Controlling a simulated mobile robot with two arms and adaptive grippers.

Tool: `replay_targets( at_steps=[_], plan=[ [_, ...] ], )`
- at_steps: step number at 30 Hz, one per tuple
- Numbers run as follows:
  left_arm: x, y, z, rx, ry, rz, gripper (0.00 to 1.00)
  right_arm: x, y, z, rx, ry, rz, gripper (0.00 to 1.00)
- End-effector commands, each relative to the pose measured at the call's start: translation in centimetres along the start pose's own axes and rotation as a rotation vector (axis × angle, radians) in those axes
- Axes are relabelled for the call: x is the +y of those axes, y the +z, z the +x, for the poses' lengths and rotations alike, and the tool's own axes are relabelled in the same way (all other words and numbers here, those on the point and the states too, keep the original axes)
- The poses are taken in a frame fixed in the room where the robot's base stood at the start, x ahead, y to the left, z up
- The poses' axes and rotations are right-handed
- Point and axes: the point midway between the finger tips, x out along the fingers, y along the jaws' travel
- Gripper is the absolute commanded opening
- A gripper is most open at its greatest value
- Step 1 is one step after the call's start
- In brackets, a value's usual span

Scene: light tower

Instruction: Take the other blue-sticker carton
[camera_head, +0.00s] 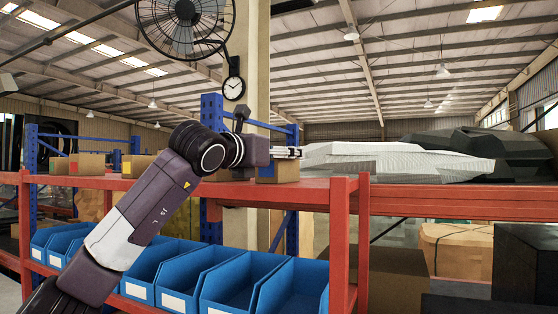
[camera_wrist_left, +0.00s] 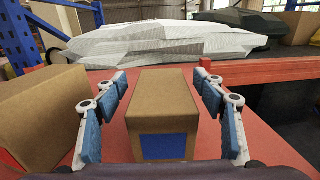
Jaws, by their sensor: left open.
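A brown carton (camera_wrist_left: 162,100) with a blue sticker (camera_wrist_left: 164,147) on its near face stands on the red shelf top in the left wrist view. My open left gripper (camera_wrist_left: 160,84) has one finger on each side of this carton, with visible gaps between the blue pads and its sides. In the head view my left gripper (camera_head: 287,152) is over the right part of the shelf, and the carton (camera_head: 285,172) shows partly below it. A second brown carton (camera_wrist_left: 42,115) stands left of the left finger; no sticker shows on it. My right gripper is not in view.
The red shelf (camera_head: 330,192) holds several more cartons at its left, one with a red sticker (camera_head: 73,167). Blue bins (camera_head: 185,270) sit below. A blue upright (camera_head: 211,112) rises behind the shelf. Pale stacked sheets (camera_wrist_left: 165,42) lie beyond the carton.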

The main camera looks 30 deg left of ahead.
Motion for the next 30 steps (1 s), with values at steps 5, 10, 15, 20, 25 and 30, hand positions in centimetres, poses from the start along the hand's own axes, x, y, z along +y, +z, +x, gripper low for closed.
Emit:
replay_targets(
  at_steps=[5, 10, 15, 20, 25, 30],
  plan=[
    [0.0, -0.1, 0.1, -0.001, -0.001, 0.0, 0.64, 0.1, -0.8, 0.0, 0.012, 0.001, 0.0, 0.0],
    [0.0, -0.1, 0.1, -0.001, -0.001, 0.0, 0.54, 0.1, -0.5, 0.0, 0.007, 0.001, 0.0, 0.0],
    [0.0, 0.0, 0.1, -0.001, -0.001, -0.001, 0.35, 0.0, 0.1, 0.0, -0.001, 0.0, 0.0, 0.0],
    [0.0, -0.1, 0.1, 0.0, -0.001, -0.001, 0.17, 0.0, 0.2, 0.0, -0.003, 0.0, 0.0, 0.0],
    [0.0, 0.0, 0.1, -0.002, -0.001, -0.001, 0.15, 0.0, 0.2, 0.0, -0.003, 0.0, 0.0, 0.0],
    [0.0, 0.2, 0.1, -0.002, -0.001, -0.002, 0.15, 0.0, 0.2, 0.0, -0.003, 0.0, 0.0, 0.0]
  ],
)
